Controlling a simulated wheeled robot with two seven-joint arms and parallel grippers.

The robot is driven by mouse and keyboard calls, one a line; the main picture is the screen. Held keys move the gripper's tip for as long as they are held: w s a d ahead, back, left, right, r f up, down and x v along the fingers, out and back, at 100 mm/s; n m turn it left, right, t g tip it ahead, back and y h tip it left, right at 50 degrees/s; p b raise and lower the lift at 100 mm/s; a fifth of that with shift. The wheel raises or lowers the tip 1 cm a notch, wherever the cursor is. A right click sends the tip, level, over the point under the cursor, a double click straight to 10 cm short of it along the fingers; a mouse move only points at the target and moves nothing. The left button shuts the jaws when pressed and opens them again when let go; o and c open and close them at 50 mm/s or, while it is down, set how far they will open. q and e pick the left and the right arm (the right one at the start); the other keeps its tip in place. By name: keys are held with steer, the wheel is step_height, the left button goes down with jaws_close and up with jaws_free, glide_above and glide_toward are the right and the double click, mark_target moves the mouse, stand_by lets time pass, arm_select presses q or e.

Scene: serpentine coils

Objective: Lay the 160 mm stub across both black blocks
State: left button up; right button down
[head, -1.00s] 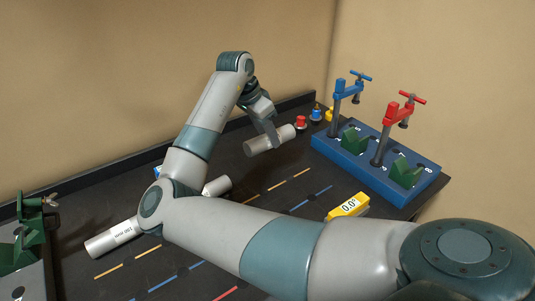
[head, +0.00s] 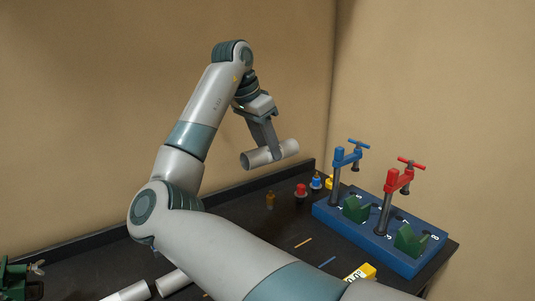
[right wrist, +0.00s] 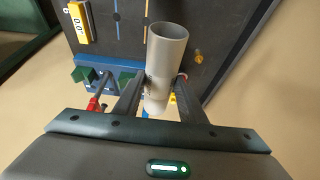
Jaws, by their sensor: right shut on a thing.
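My right gripper (head: 264,146) is shut on a light grey tube (head: 286,150) and holds it clear above the far part of the table. The tube lies roughly level in the head view, with one open end facing left. In the right wrist view the same tube (right wrist: 166,50) sits between the two fingers, its open end toward the top; the marking on its side is too small to read. Two other grey tubes (head: 128,292) (head: 172,281) lie on the table at the bottom left, partly cut off or hidden by my arm. I cannot make out the black blocks. My left gripper is not in view.
A blue base (head: 375,240) with green V-blocks and blue and red clamps stands at the right. A yellow readout (head: 361,272) is in front. Small red (head: 301,191), blue (head: 316,182) and amber (head: 270,199) items stand by the back edge. A green fixture (head: 15,278) is at the left.

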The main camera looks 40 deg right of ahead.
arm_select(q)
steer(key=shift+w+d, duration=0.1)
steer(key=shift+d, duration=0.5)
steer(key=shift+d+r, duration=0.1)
